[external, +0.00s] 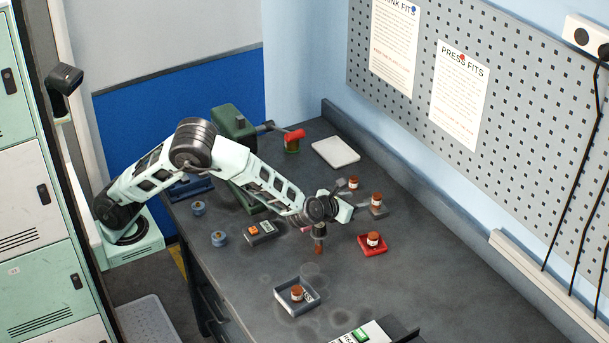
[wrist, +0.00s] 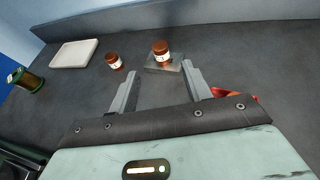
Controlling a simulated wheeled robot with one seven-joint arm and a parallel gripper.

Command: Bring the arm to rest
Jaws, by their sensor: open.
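My arm reaches out over the dark bench in the external view, bent at the elbow. My gripper (external: 350,196) is near the bench's back side; it also shows in the wrist view (wrist: 160,70). Its two grey fingers are spread apart with nothing between them. A brown jar (wrist: 160,47) on a grey block (wrist: 164,64) stands beyond the fingertips, apart from them. A second brown jar (wrist: 114,61) stands to its left, on the bench.
A red tray (external: 364,249) with a jar is close to the gripper, partly hidden in the wrist view. A grey tray (external: 284,303) with a jar is nearer the front. A green press (external: 232,122) and white plate (external: 335,152) stand farther back. A pegboard wall borders the bench.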

